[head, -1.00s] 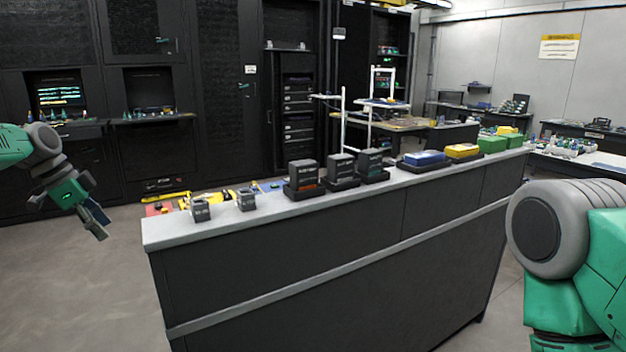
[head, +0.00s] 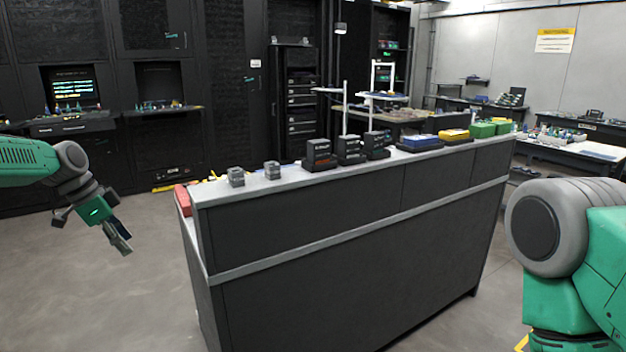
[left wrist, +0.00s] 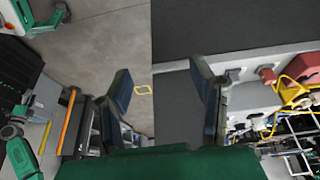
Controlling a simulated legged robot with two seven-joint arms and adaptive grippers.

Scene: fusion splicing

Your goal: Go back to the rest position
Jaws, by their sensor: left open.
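My left gripper (head: 120,237) hangs over the open floor to the left of the long dark counter (head: 340,250), apart from it and pointing down. In the left wrist view its two fingers (left wrist: 163,95) stand wide apart with nothing between them. My right arm shows as a grey and green joint at the right edge of the head view; its gripper is out of view there.
On the counter stand two small grey blocks (head: 236,177), several dark devices (head: 320,155), a blue box (head: 420,140), a yellow box (head: 453,134) and green boxes (head: 482,129). A red thing (head: 183,200) sits at its left end. The floor (head: 90,290) at left is clear.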

